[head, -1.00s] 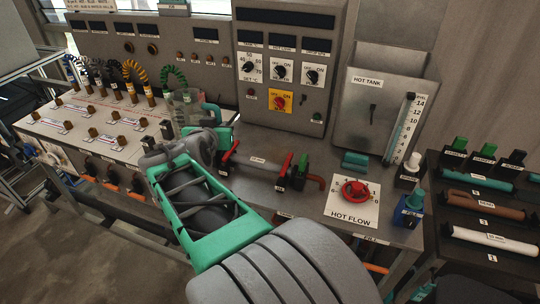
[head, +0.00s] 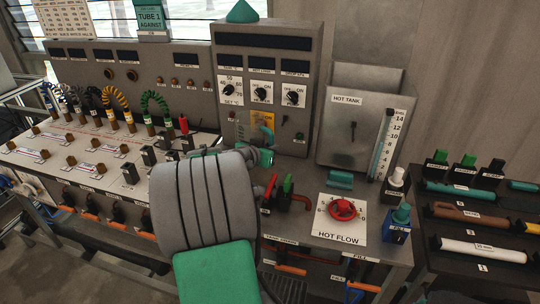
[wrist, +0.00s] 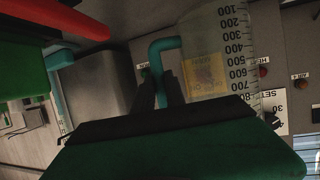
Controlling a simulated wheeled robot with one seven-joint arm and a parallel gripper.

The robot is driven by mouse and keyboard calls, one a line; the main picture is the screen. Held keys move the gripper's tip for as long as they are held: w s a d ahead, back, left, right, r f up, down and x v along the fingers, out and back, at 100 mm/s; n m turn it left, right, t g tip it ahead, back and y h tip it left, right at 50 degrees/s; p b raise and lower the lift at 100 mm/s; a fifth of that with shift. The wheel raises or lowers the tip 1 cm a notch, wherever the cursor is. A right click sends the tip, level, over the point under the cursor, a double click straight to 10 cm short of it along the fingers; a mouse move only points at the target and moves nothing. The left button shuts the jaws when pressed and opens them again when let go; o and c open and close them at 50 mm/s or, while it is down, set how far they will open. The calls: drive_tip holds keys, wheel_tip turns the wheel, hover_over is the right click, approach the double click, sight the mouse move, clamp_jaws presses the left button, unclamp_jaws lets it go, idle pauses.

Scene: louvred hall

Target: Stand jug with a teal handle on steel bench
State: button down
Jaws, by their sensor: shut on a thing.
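The clear jug (head: 250,128) is in front of the control cabinet in the head view, above the steel bench (head: 295,224). Its teal handle (head: 267,134) faces right there. In the wrist view the clear jug (wrist: 215,55) shows a printed scale, with the teal handle (wrist: 164,45) at its left. My gripper (wrist: 164,92) is shut on the handle; its fingers are dark. In the head view my arm hides part of the bench and most of the gripper. Whether the jug's base touches the bench is hidden.
A hot tank (head: 352,130) with a level gauge stands to the right. In front are the red HOT FLOW knob (head: 343,209), a blue-based valve (head: 398,226) and a pipe with red and green levers (head: 287,187). A hose panel (head: 85,150) is at left.

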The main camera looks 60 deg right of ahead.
drive_tip(key=shift+d+f, duration=0.3)
drive_tip(key=shift+d, duration=0.05)
wheel_tip(320, 180, down, 4)
drive_tip(key=shift+w+d+r+p, duration=0.15)
drive_tip(key=shift+r+p, duration=0.1)
drive_tip(key=shift+p, duration=0.25)
drive_tip(key=shift+f, duration=0.1)
drive_tip(key=shift+f+b, duration=0.15)
drive_tip(key=shift+b, duration=0.2)
drive_tip(key=c, duration=1.4)
unclamp_jaws()
